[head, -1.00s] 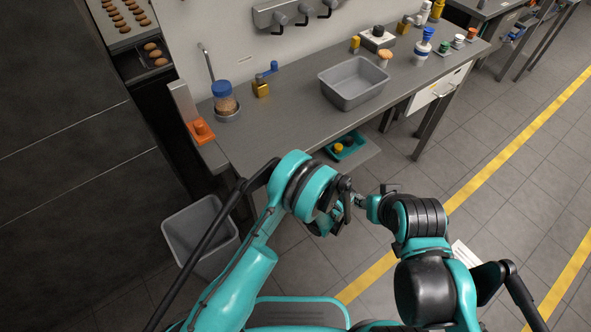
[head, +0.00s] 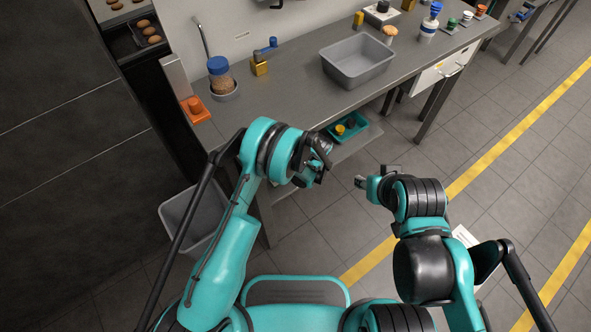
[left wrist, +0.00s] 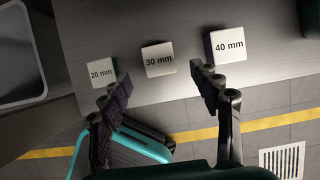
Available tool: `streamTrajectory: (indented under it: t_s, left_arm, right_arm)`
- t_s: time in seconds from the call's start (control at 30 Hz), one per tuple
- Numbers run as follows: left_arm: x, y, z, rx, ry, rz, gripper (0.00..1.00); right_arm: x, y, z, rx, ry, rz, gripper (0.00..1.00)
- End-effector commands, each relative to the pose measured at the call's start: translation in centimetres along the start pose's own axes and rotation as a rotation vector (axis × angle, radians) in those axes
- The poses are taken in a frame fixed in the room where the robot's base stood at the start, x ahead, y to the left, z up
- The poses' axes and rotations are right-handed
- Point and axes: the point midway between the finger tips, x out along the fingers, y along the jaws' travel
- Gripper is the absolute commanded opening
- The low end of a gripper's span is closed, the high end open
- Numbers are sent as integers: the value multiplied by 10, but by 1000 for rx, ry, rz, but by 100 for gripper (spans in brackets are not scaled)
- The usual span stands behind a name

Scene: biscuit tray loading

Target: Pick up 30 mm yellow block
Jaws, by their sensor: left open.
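In the left wrist view a block with a white face marked "30 mm" (left wrist: 158,59) rests on a grey surface, between blocks marked "20 mm" (left wrist: 102,73) and "40 mm" (left wrist: 228,45). Its side colour barely shows. My left gripper (left wrist: 160,87) is open and empty, its fingers spread on either side of the 30 mm block in the picture, apart from it. In the head view my left gripper (head: 320,165) is beside the bench's front edge. I cannot pick out the labelled blocks there. My right gripper (head: 363,183) hangs over the floor; its jaws are unclear.
A grey bin (head: 355,78) stands on the bench (head: 290,104). A teal tray (head: 360,133) with small items lies below the bench edge. A floor bin (head: 172,213) stands at left and also shows in the wrist view (left wrist: 20,100). Open floor lies to the right.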

Motion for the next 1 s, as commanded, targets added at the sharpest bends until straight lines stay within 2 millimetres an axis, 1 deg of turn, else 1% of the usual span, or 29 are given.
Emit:
streamTrajectory:
  t_s: [0.03,0.2,0.3,0.53,0.57,0.6,0.67,0.7,0.77,1.0]
  left_arm:
    - [7,1,3,-2,0,1,63]
    - [38,0,2,-2,0,1,63]
    - [50,0,2,-1,0,0,63]
    - [51,0,2,-1,0,0,63]
    - [51,0,2,-1,0,0,60]
    - [51,0,2,-1,0,0,50]
    - [51,0,2,-1,0,0,34]
    - [51,0,2,-1,0,0,23]
    - [51,0,2,-1,0,0,8]
    - [51,0,2,-1,0,0,8]
  right_arm:
    - [4,0,2,0,0,0,40]
    - [15,0,11,0,0,0,40]
    - [19,0,13,0,0,0,40]
    - [18,0,13,0,0,0,40]
    - [18,0,13,0,0,0,40]
    - [18,0,13,0,0,0,40]
    - [18,0,13,0,0,0,40]
    - [18,0,13,0,0,0,40]
    - [18,0,13,0,0,0,40]
    - [18,0,13,0,0,0,40]
